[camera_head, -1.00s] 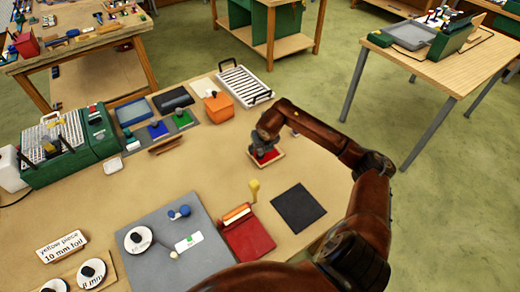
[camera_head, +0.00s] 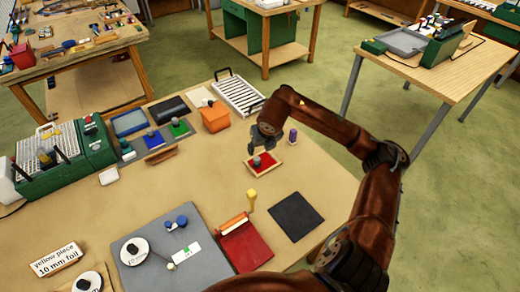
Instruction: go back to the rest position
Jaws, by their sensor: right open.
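My right gripper (camera_head: 252,150) is open, just above and behind a red glass piece (camera_head: 267,159). The piece lies in a small wooden tray (camera_head: 250,172) and carries a grey knob. I cannot tell whether the fingers are fully clear of the knob. My right arm comes in from the lower right and bends over the bench. My left gripper is not in view.
The bench (camera_head: 210,165) holds blue (camera_head: 153,140) and green (camera_head: 179,128) pieces, an orange box (camera_head: 215,117), a white rack (camera_head: 241,94), a dark mat (camera_head: 296,216), a red pad (camera_head: 246,249) and a grey board (camera_head: 150,255). Bare bench lies left of the tray.

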